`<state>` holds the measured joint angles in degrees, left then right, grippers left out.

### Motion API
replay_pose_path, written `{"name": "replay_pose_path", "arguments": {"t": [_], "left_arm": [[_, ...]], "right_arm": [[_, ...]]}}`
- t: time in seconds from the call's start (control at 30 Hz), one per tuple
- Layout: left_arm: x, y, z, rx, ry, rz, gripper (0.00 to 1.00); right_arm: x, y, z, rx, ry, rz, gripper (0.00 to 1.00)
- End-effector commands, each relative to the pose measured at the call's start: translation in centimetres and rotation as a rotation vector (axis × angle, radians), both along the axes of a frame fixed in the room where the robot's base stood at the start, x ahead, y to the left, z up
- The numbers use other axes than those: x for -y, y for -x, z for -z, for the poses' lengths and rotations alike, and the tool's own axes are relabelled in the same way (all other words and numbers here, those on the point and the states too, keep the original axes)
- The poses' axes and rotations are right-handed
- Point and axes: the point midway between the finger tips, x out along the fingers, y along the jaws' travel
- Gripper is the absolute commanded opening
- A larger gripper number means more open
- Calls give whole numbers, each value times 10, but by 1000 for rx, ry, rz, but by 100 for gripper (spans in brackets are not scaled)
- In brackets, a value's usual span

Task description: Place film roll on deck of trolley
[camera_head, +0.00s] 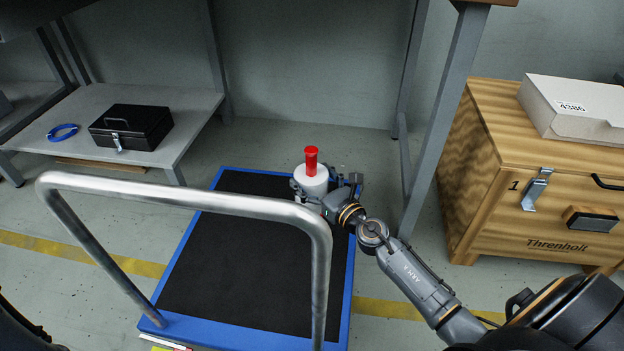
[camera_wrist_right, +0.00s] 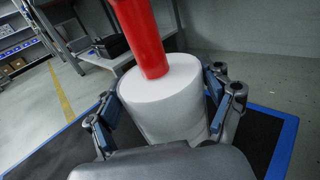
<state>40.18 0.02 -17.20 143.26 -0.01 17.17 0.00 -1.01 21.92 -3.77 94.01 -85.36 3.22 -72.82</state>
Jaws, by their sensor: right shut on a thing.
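The film roll (camera_head: 311,181) is a white cylinder with a red core or handle sticking up from its top. It stands about upright over the far right part of the trolley deck (camera_head: 245,255), which is black with a blue rim. My right gripper (camera_head: 318,191) is shut on the roll, with a finger on each side of it. The roll also shows large in the right wrist view (camera_wrist_right: 165,100), between the fingers (camera_wrist_right: 168,110). The roll's lower end is hidden, so I cannot tell whether it touches the deck. My left gripper is not in view.
The trolley's metal push handle (camera_head: 190,195) arches across the near side of the deck. A table leg (camera_head: 440,110) and a wooden crate (camera_head: 480,180) stand right. A low shelf (camera_head: 180,105) with a black box (camera_head: 132,127) is at left. Most of the deck is clear.

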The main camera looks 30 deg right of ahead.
Motion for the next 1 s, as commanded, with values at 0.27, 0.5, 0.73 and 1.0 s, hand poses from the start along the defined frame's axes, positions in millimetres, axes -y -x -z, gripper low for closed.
{"name": "replay_pose_path", "arguments": {"t": [0.27, 0.5, 0.73, 1.0], "left_arm": [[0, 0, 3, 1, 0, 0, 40], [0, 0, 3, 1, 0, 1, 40], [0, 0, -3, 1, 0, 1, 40], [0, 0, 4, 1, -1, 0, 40]], "right_arm": [[0, 0, 3, 0, 0, 0, 100], [0, 0, 3, 0, 0, 0, 100], [0, 0, -3, 0, 0, 0, 100], [6, 45, 3, -3, -1, -1, 100]]}}
